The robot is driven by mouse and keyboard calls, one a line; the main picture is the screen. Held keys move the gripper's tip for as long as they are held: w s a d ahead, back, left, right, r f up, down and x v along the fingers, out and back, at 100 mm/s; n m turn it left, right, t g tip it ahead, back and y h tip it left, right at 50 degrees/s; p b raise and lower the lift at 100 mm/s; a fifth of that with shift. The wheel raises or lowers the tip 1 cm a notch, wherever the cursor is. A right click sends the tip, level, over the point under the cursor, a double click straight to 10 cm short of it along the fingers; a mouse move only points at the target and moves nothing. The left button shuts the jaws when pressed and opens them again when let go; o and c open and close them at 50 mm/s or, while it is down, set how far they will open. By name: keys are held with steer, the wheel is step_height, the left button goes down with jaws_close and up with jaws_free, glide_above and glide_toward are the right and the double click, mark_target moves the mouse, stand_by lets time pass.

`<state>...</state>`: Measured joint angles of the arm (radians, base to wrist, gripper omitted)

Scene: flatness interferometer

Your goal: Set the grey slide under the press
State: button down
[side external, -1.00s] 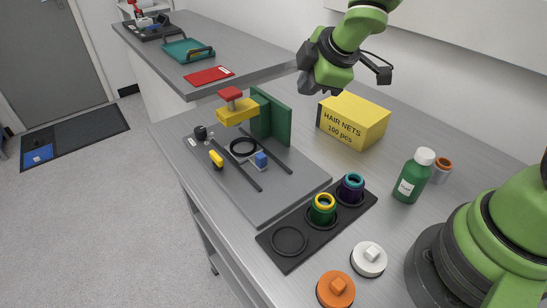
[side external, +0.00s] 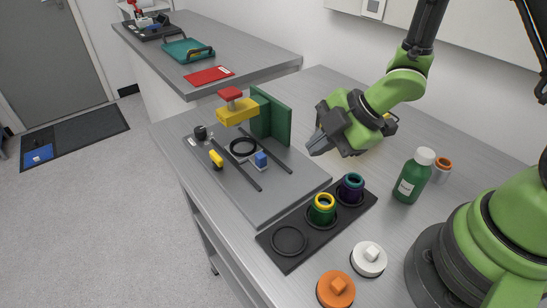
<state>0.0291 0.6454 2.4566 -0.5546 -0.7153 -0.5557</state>
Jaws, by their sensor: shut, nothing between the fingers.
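The grey slide (side external: 251,159) is a small light plate with a black ring and a blue block (side external: 261,158) on it. It lies between two dark rails on the grey base board (side external: 272,199). The press has a yellow head (side external: 237,111) with a red cap (side external: 230,94), beside a green upright (side external: 272,118). The head is raised above the board; I cannot tell whether the ring is directly beneath it. My gripper (side external: 316,143) is shut and empty, tilted down-left, to the right of the slide and apart from it.
A yellow toggle (side external: 216,158) and a black knob (side external: 200,132) are on the board's left side. A black tray (side external: 289,240) holds a green and a purple ringed piece. A green bottle (side external: 413,177), a white disc (side external: 368,259) and an orange disc (side external: 335,290) stand nearby.

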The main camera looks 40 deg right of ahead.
mark_target(251, 159)
steer(key=x, duration=0.9)
steer(key=shift+w+a+f, duration=0.15)
steer(key=shift+w+f, duration=0.05)
steer(key=shift+f, duration=0.05)
steer(key=shift+w+r, duration=0.2)
steer(key=shift+w, duration=1.65)
steer(key=shift+w, duration=2.15)
steer(key=shift+s, duration=0.1)
